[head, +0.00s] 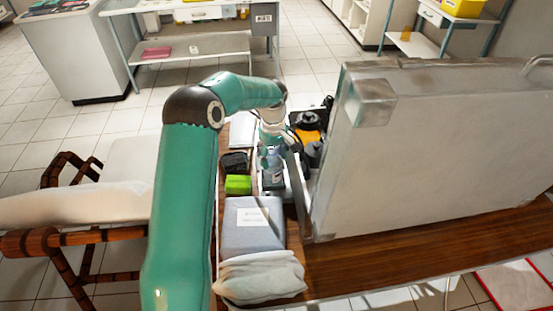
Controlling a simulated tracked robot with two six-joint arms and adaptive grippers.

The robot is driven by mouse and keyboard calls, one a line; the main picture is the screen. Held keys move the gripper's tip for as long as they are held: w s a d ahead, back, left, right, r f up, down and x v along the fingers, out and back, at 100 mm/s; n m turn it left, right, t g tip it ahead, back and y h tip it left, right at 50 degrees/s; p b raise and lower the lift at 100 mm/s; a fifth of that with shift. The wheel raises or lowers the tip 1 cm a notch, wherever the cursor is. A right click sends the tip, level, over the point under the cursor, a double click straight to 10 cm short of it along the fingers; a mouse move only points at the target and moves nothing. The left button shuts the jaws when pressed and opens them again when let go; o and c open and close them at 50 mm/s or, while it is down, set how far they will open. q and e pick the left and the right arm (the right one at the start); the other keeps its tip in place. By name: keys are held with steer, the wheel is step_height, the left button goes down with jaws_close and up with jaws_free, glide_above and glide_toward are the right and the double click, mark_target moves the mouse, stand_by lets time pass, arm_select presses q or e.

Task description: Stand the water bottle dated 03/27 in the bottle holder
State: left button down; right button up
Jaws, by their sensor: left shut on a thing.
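My left arm comes in from the left and reaches over the wooden table. Its gripper (271,142) points down and is shut on a clear water bottle (273,166), which looks upright, with a pale label low on its side. The bottle stands in or just above a narrow light-coloured tray or holder (268,188); I cannot tell whether it touches the bottom. The date on the label is too small to read. My wrist hides the bottle's top and part of the area behind it. My right gripper is not in view.
A large pale metal case (440,150) stands close on the right. Dark and orange equipment (309,130) sits just right of the gripper. A green box (238,185), black item (235,162), grey-blue pack (253,225) and folded cloth (260,277) crowd the left side. Bare wood (400,255) shows in front.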

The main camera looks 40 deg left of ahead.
arm_select(q)
steer(key=shift+c, duration=1.1)
jaws_free()
step_height(320, 180, up, 12)
